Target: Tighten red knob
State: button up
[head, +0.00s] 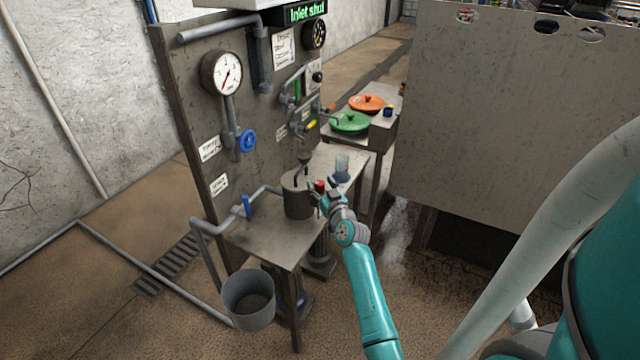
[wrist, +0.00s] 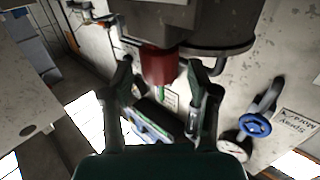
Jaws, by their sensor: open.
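The red knob (head: 320,185) is on the right side of a dark metal pot (head: 297,196) that stands on the metal bench. In the wrist view the red knob (wrist: 160,66) juts from the pot's dark body at the top centre. My gripper (head: 322,202) is at the knob in the head view. In the wrist view my gripper (wrist: 166,90) is open, with one finger on each side of the knob and gaps visible between fingers and knob. The fingertips partly hide the knob in the head view.
A glass jar (head: 342,167) stands behind the knob on the bench (head: 262,243). A panel with a gauge (head: 222,73) and a blue valve wheel (head: 247,141) rises at left. A bucket (head: 248,299) is below the bench's front. A large grey board (head: 520,120) stands at right.

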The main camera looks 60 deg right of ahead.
jog(key=shift+w+d, duration=0.3)
jog(key=shift+w, duration=0.15)
grip_shut()
